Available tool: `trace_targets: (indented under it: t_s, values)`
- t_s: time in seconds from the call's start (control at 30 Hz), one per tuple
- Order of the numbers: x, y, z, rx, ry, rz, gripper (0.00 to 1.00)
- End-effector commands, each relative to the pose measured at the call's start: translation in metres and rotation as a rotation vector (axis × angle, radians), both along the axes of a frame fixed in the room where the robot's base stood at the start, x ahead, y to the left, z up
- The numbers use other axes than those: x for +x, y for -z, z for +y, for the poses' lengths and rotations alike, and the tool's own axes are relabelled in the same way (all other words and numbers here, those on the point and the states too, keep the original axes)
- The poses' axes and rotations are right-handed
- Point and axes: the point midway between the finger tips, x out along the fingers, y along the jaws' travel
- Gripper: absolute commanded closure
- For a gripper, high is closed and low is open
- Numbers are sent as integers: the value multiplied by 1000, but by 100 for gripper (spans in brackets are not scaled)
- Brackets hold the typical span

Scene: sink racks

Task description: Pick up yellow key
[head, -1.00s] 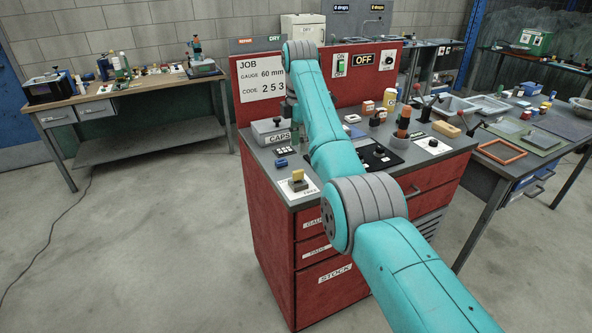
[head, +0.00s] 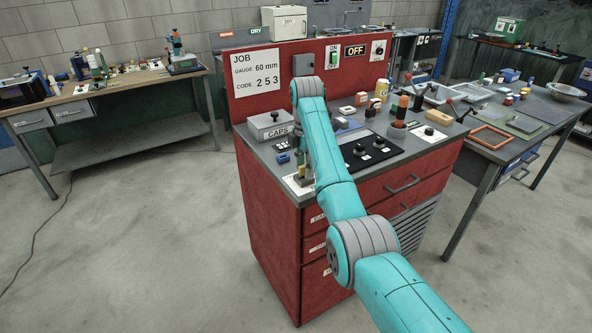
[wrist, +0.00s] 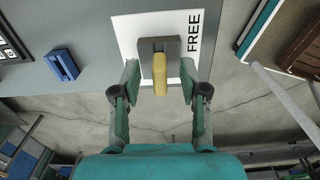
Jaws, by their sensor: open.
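The yellow key (wrist: 160,75) stands in a grey block (wrist: 150,46) on a white card marked FREE (wrist: 125,27), near the bench's front edge. In the wrist view my gripper (wrist: 158,82) is open, with one finger on each side of the key. The fingers appear apart from it, with a gap on both sides. In the head view the grey block (head: 304,181) shows at the bench's front left corner, partly hidden by my arm. My fingertips are hard to make out there.
A blue item (wrist: 62,65) lies left of the card. The red bench (head: 270,235) also carries a CAPS box (head: 270,125), a black knob panel (head: 368,150) and several small parts. A side table (head: 560,115) stands at the right. Open floor lies in front.

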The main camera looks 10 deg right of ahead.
Motion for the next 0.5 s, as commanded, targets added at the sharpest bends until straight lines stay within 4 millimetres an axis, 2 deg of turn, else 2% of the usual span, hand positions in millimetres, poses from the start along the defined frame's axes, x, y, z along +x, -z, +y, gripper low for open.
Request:
trace_targets:
  t_s: [0.23, 0.27, 0.43, 0.5]
  values:
    - [-1, 2, -1, 0, -1, 0, 56]
    - [-1, 2, -1, 0, -1, 0, 59]
    - [-1, 2, -1, 0, -1, 0, 100]
    - [-1, 2, -1, 0, -1, 0, 100]
